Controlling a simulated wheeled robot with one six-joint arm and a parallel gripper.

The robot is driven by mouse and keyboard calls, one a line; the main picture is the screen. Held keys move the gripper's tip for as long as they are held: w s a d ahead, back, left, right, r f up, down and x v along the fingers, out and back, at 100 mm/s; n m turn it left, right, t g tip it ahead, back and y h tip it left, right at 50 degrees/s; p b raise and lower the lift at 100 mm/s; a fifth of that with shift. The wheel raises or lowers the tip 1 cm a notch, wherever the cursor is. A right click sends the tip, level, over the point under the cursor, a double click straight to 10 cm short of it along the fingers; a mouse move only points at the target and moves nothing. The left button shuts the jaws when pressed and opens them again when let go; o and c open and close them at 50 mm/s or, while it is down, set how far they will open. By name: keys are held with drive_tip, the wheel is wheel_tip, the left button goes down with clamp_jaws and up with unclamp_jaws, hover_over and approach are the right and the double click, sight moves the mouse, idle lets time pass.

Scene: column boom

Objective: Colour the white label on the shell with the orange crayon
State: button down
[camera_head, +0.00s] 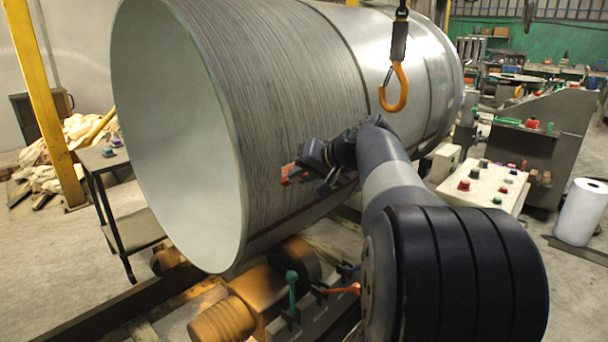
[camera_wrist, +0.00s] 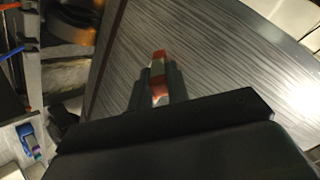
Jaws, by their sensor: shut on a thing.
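The shell (camera_head: 285,90) is a large grey steel cylinder lying on its side, its open end facing left. My gripper (camera_head: 302,172) is in front of the shell's side, low and near the middle in the head view. It is shut on the orange crayon (camera_head: 289,173), whose orange end sticks out to the left. In the wrist view the crayon (camera_wrist: 159,55) shows between the two grey fingers (camera_wrist: 157,78), pointing at the brushed shell surface (camera_wrist: 225,50). I cannot tell whether it touches the shell. I cannot make out the white label clearly in either view.
An orange hook (camera_head: 396,88) hangs in front of the shell, above my arm. Orange rollers (camera_head: 222,322) and small clamps with green and red handles (camera_head: 292,290) are below. A control box with buttons (camera_head: 482,187) stands at right, and a dark-framed cart (camera_head: 118,205) at left.

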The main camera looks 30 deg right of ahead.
drive_tip(key=shift+w, duration=0.2)
drive_tip(key=shift+w+d+p, duration=1.45)
drive_tip(key=shift+d+p, duration=0.1)
drive_tip(key=shift+d, duration=2.5)
drive_tip(key=shift+s+a+b, duration=0.5)
drive_tip(key=shift+a+b, duration=0.1)
drive_tip(key=shift+a, duration=0.8)
drive_tip(key=shift+s+a+b, duration=0.45)
drive_tip(key=shift+a+b, duration=0.2)
drive_tip(key=shift+a, duration=0.7)
drive_tip(key=shift+s+a+b, duration=0.5)
drive_tip(key=shift+a+b, duration=0.1)
drive_tip(key=shift+a, duration=0.8)
drive_tip(key=s+d+b, duration=0.1)
drive_tip(key=s+d, duration=0.1)
drive_tip(key=s, duration=0.3)
drive_tip(key=shift+s+b, duration=0.35)
drive_tip(key=shift+b, duration=0.05)
drive_tip(key=shift+d, duration=0.1)
